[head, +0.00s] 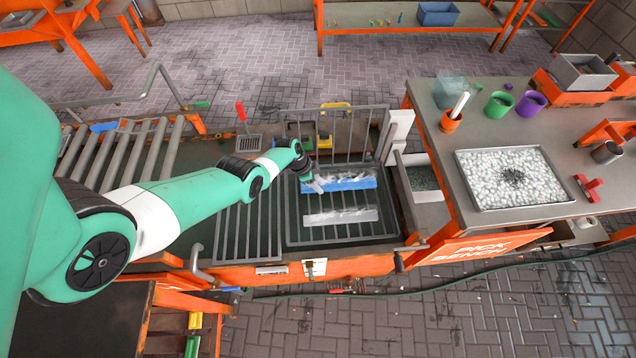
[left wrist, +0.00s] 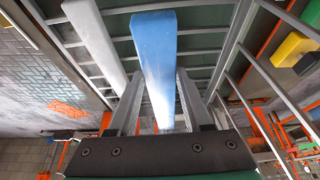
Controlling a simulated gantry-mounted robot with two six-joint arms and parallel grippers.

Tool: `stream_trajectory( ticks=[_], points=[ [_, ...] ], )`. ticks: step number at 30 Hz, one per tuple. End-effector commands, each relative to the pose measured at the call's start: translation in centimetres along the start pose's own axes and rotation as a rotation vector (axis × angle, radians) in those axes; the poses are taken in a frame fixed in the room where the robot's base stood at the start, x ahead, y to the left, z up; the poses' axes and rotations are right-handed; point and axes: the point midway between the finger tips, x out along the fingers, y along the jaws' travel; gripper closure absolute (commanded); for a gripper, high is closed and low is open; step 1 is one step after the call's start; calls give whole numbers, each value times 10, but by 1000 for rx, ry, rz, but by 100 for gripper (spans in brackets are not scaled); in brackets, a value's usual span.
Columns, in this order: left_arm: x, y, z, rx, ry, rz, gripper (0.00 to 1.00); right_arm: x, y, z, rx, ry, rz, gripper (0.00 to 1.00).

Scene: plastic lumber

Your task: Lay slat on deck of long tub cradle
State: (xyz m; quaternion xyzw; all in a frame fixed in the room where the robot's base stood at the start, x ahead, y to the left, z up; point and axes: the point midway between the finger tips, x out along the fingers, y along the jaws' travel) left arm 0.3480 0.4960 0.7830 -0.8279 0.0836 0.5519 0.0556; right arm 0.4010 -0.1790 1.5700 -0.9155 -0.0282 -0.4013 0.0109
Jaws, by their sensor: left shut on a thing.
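A blue slat (head: 352,184) with a pale, washed-out top lies lengthwise left to right over the barred deck of the tub cradle (head: 292,222). My left gripper (head: 317,186) is shut on the blue slat near its left end. In the left wrist view the blue slat (left wrist: 154,42) runs between the two fingers of the gripper (left wrist: 160,108). I cannot tell whether the slat touches the bars. A pale grey slat (head: 341,217) lies in front of it, roughly parallel and apart; it also shows in the left wrist view (left wrist: 92,36). My right gripper is not in view.
An upright barred rack (head: 330,130) stands behind the cradle. A roller conveyor (head: 128,155) is at the left. The pick bench with a tray of white pellets (head: 480,200), cups and boxes is at the right. Bare bars show around the grey slat.

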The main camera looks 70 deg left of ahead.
Motion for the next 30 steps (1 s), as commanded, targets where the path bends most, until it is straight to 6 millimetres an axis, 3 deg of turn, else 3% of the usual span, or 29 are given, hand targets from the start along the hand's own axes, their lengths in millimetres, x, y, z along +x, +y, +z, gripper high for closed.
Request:
stream_trajectory(
  ticks=[3, 12, 30],
  points=[
    [23, 0, 9, 0, 1, -1, 100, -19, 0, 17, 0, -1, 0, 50],
    [55, 0, 23, 0, 1, -1, 100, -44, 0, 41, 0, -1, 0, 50],
    [59, 0, 24, 0, 1, -1, 100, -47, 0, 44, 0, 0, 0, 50]
  ],
)
